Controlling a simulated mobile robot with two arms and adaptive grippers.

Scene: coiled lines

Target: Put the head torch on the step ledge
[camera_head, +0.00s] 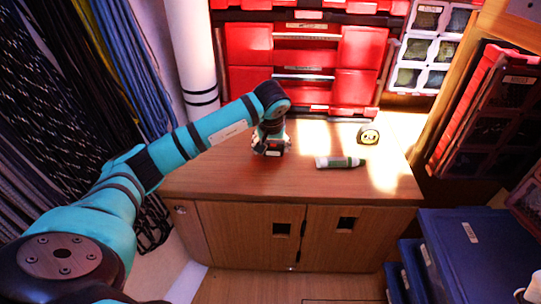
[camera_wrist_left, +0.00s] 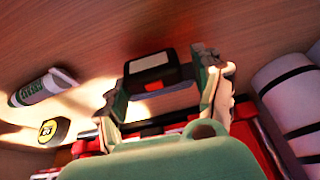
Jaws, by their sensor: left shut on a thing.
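My left gripper (camera_head: 269,143) reaches down over the wooden cabinet top and is shut on a small black block with a pale panel and an orange-red strip, which I take to be the head torch (camera_wrist_left: 152,72). In the left wrist view, the fingers of my left gripper (camera_wrist_left: 163,86) stand on both sides of it. In the head view, the torch (camera_head: 273,152) shows low at the fingertips, close to the wood; I cannot tell whether it touches. I cannot make out for certain which surface is the step ledge. My right gripper is not in view.
On the cabinet top (camera_head: 225,178), a white and green tube (camera_head: 340,162) and a yellow-black round thing (camera_head: 369,133) lie right of my gripper. Red bins (camera_head: 360,55) stand behind. A white roll (camera_head: 192,50) stands at back left, blue boxes (camera_head: 480,250) at lower right.

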